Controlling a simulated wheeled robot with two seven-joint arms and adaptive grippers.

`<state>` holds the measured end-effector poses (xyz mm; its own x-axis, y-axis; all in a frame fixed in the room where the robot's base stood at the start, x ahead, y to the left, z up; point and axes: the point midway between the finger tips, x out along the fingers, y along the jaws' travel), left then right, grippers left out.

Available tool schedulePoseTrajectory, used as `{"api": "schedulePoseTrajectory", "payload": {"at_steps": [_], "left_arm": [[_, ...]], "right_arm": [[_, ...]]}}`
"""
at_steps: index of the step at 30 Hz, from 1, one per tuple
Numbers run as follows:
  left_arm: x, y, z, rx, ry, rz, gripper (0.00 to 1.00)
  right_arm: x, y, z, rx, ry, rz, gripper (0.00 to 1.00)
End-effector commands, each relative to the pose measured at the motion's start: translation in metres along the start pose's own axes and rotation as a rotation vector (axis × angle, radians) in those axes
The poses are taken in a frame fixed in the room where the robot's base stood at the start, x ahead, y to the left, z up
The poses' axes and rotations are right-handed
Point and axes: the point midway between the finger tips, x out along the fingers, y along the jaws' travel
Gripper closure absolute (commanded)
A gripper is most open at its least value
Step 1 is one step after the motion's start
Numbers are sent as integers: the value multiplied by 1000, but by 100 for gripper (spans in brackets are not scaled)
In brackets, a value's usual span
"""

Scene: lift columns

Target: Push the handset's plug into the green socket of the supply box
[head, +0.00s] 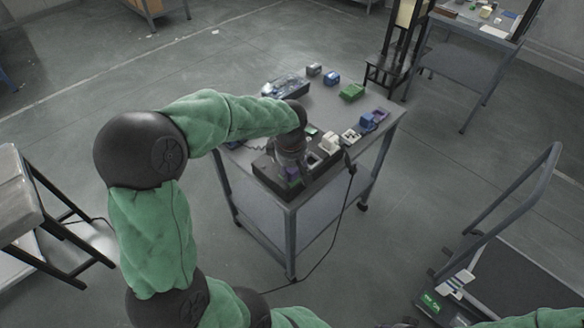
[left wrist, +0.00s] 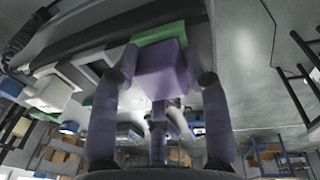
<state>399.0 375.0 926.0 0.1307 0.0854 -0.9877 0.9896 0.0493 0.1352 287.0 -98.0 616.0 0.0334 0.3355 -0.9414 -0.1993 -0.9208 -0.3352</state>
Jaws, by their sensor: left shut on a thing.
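The dark supply box (head: 262,172) lies on the near part of the grey cart top. My left gripper (head: 291,176) points down over it, with its fingers shut on the purple plug (left wrist: 163,72). The plug also shows as a small purple patch in the head view (head: 292,174). In the left wrist view, the green socket (left wrist: 160,34) is right at the plug's far end, with its rim showing around that end. I cannot tell how deep the plug sits. The handset is not clearly identifiable. My right gripper is out of view.
White connectors (head: 330,141) stand at the box's right end, with a black cable (head: 345,195) hanging off the cart (head: 310,215). Loose blue, green (head: 352,92) and purple pieces lie farther back.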

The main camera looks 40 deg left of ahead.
Motion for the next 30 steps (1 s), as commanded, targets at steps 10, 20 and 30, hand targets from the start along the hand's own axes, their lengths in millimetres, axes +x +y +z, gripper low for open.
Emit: {"api": "schedulePoseTrajectory", "payload": {"at_steps": [10, 20, 30], "left_arm": [[-2, 1, 0, 0, 1, 3, 27], [-1, 1, 0, 0, 0, 2, 17], [-3, 1, 0, 0, 1, 2, 17]], "right_arm": [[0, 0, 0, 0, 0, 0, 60], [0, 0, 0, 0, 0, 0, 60], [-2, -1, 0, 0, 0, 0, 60]]}}
